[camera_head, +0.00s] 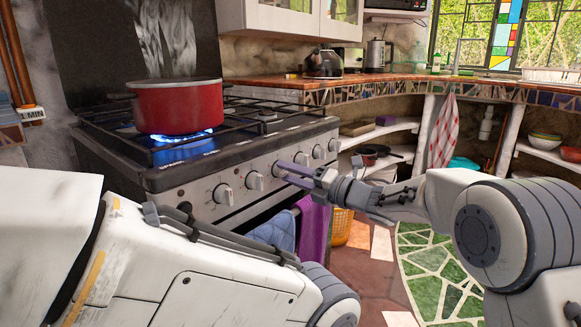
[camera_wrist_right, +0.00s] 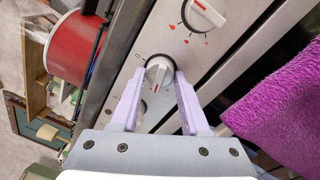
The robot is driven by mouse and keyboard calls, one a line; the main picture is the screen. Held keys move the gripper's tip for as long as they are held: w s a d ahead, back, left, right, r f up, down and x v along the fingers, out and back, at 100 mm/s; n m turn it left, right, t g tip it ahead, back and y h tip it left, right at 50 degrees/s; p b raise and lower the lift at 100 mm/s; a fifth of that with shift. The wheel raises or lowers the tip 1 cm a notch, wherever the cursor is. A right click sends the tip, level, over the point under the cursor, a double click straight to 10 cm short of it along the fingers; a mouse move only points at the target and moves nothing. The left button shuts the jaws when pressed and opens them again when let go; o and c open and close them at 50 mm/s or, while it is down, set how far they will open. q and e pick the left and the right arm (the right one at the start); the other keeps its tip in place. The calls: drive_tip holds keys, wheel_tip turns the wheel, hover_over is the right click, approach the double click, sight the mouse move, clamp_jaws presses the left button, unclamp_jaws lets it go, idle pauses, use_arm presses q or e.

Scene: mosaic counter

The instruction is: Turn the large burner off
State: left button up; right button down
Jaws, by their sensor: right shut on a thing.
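The stove (camera_head: 160,172) stands at the left in the head view, with a row of white knobs on its front panel. A blue flame (camera_head: 180,138) burns under a red pot (camera_head: 180,108) on the large burner. My right gripper (camera_head: 284,170) reaches the panel from the right. In the right wrist view its two pale purple fingers close on the sides of a white knob (camera_wrist_right: 158,73) with a red mark. Another knob (camera_wrist_right: 205,12) shows above it. My left arm fills the lower left of the head view, but its gripper is out of sight.
A blue towel (camera_head: 273,232) and a purple towel (camera_head: 313,225) hang at the oven front; the purple one shows close to the fingers in the wrist view (camera_wrist_right: 285,110). A mosaic counter (camera_head: 400,89) curves behind. Open floor lies right of the stove.

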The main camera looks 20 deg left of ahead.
drive_tip(key=shift+s+m+t+h+p, duration=0.1)
drive_tip(key=shift+m+t+p, duration=0.35)
drive_tip(key=shift+m+p, duration=2.85)
drive_tip(key=shift+m+t+h+p, duration=0.1)
drive_tip(key=shift+m+t+p, duration=0.3)
drive_tip(key=shift+m+p, duration=2.9)
drive_tip(key=shift+s+m+t+h+p, duration=0.1)
drive_tip(key=shift+m+t+p, duration=0.35)
drive_tip(key=shift+m+p, duration=2.85)
drive_tip(key=m+b, duration=0.2)
drive_tip(key=m, duration=0.1)
drive_tip(key=shift+b, duration=0.35)
drive_tip(key=shift+c, duration=2)
unclamp_jaws()
